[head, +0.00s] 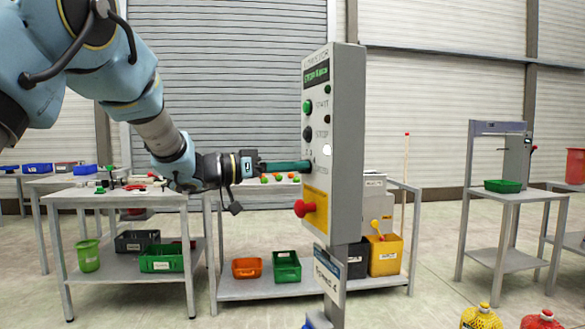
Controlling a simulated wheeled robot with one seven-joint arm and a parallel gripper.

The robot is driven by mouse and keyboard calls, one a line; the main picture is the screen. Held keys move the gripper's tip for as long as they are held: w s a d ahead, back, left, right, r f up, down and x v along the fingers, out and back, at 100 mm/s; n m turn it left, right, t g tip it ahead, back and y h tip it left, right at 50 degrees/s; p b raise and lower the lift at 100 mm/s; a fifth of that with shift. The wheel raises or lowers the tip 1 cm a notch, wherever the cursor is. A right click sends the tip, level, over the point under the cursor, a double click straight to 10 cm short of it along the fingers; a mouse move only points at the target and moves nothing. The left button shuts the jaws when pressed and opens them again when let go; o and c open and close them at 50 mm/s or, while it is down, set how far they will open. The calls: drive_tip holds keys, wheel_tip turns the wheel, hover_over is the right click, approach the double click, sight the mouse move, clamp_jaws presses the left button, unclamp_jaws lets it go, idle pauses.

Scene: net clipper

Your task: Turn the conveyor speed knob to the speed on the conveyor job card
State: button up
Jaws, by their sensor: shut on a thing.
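The grey control panel (346,150) stands upright in the middle, seen at an angle, with a lit green display (316,73). My gripper (308,166) reaches in from the left, its teal fingers shut at the panel's face on the conveyor speed knob. The knob is hidden behind the fingertips, so its pointer and setting cannot be read. The conveyor job card (328,275) hangs below the panel on its post and appears to read "Speed 4".
The panel also carries a green button (307,106), a black button (307,133) and a red button (305,208) on a yellow label. Benches with coloured bins (286,266) stand behind. A table with a green tray (502,186) stands at right.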

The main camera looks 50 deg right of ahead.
clamp_jaws()
drive_tip(key=shift+m, duration=0.4)
drive_tip(key=m+b, duration=1)
drive_tip(key=m, duration=0.1)
drive_tip(key=m+b, duration=1)
drive_tip(key=m, duration=0.2)
drive_tip(key=shift+s+f, duration=0.1)
drive_tip(key=shift+f, duration=0.1)
drive_tip(key=shift+r+m, duration=0.1)
drive_tip(key=shift+m, duration=0.2)
drive_tip(key=o, duration=0.9)
unclamp_jaws()
drive_tip(key=shift+o, duration=0.2)
